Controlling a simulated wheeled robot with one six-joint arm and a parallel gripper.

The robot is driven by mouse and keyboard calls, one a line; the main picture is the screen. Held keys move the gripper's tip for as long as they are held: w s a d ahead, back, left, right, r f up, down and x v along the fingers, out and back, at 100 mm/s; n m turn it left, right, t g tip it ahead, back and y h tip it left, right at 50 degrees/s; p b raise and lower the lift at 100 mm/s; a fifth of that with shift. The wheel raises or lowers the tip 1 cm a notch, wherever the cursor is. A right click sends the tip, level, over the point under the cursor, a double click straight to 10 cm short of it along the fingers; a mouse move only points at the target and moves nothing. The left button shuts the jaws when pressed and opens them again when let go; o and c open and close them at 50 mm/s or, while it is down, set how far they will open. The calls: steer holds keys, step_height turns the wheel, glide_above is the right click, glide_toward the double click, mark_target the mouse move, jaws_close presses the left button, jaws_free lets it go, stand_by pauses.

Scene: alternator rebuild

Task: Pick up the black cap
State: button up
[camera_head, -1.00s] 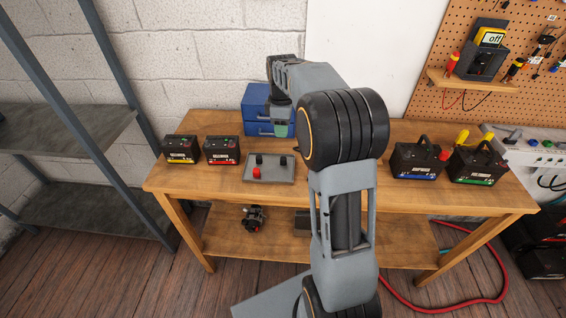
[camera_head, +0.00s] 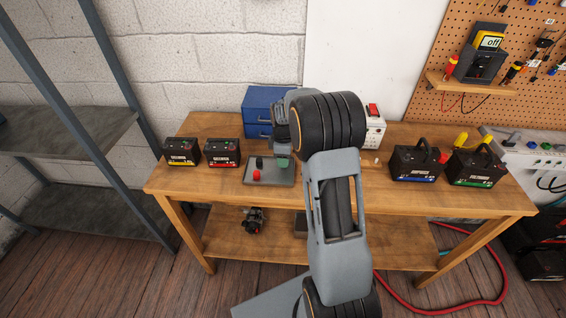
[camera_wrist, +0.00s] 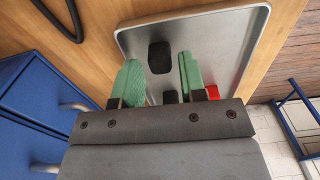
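A shallow grey tray (camera_head: 270,181) lies on the wooden table. In the head view it shows a black cap (camera_head: 259,161) and a red cap (camera_head: 256,176) on its left side. My gripper (camera_head: 283,161) is over the tray's right part and hides what lies beneath. The wrist view shows my gripper (camera_wrist: 159,68) open, with green fingers apart. A black cap (camera_wrist: 160,57) appears between the fingertips, with gaps on both sides. A second black cap (camera_wrist: 170,97) and the red cap (camera_wrist: 213,92) are partly covered by the gripper body.
A blue drawer cabinet (camera_head: 258,105) stands just behind the tray. Two small batteries (camera_head: 181,152) (camera_head: 222,152) are left of it. A white box with a red switch (camera_head: 374,125) and two larger batteries (camera_head: 416,163) (camera_head: 476,165) stand to the right. Bare tabletop lies between.

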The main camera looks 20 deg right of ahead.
steer(key=shift+f, duration=0.75)
steer(key=c, duration=0.5)
steer(key=shift+r, duration=0.1)
